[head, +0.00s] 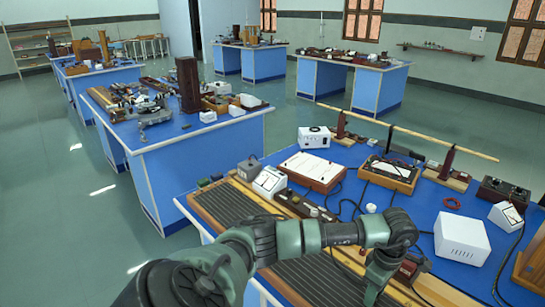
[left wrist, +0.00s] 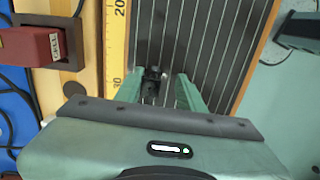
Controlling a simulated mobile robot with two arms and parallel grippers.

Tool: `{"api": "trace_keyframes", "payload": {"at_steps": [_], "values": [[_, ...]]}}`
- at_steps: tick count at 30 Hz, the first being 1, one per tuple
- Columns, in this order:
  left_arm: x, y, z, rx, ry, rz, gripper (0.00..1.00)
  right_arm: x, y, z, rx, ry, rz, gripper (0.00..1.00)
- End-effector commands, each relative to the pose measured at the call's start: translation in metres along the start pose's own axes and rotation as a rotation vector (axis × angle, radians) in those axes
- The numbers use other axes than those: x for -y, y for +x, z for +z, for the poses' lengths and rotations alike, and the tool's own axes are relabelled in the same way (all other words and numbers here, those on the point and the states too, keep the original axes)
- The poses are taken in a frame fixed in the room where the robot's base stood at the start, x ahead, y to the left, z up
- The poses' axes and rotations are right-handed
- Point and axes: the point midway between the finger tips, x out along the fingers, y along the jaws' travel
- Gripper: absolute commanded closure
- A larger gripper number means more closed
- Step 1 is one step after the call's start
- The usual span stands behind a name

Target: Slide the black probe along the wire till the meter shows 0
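The wire board (head: 325,277), a long board with parallel wires, lies along the near edge of the blue bench. It shows also in the left wrist view (left wrist: 225,45) with a yellow scale (left wrist: 117,45) beside it. The black probe (left wrist: 152,84) is on the wires near the scale. My left gripper (left wrist: 160,85) is over the board, its two green fingers apart on either side of the probe, with a gap visible. In the head view my arm hides the probe. A white needle meter (head: 269,181) stands at the board's far end; its reading is too small to tell.
A red block marked CELL (left wrist: 32,46) sits in a holder beside the scale. A second white meter (head: 506,214), a white box (head: 462,235) and a wooden-framed panel (head: 312,171) stand on the bench. Loose cables lie between them.

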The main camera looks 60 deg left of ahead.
Motion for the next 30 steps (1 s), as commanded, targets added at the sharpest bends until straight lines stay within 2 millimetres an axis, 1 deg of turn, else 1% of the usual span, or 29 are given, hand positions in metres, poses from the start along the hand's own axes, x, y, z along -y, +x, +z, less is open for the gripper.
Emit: {"api": "trace_keyframes", "payload": {"at_steps": [2, 11, 14, 21, 24, 27, 30], "values": [[0.000, 0.002, -0.001, -0.003, -0.002, -0.001, 0.58, -0.001, 0.000, 0.000, 0.000, 0.000, 0.001, 0.54], [-0.001, -0.002, -0.001, -0.002, -0.001, 0.002, 0.58, -0.002, 0.001, 0.000, 0.000, 0.000, 0.002, 0.54], [-0.002, -0.011, -0.001, 0.000, 0.000, 0.005, 0.58, -0.002, 0.005, 0.001, 0.000, 0.000, 0.002, 0.54], [-0.002, -0.052, -0.001, -0.002, 0.000, 0.005, 0.58, -0.002, 0.016, 0.002, 0.000, 0.000, 0.002, 0.54], [-0.002, -0.065, -0.001, -0.001, -0.002, 0.002, 0.58, -0.002, 0.019, 0.002, 0.000, 0.000, 0.002, 0.54], [-0.001, -0.073, -0.001, -0.003, -0.002, 0.001, 0.58, -0.002, 0.020, 0.002, 0.000, -0.001, 0.002, 0.54], [-0.001, -0.076, -0.001, -0.002, -0.001, -0.001, 0.58, -0.002, 0.020, 0.002, 0.000, -0.001, 0.002, 0.54]]}}
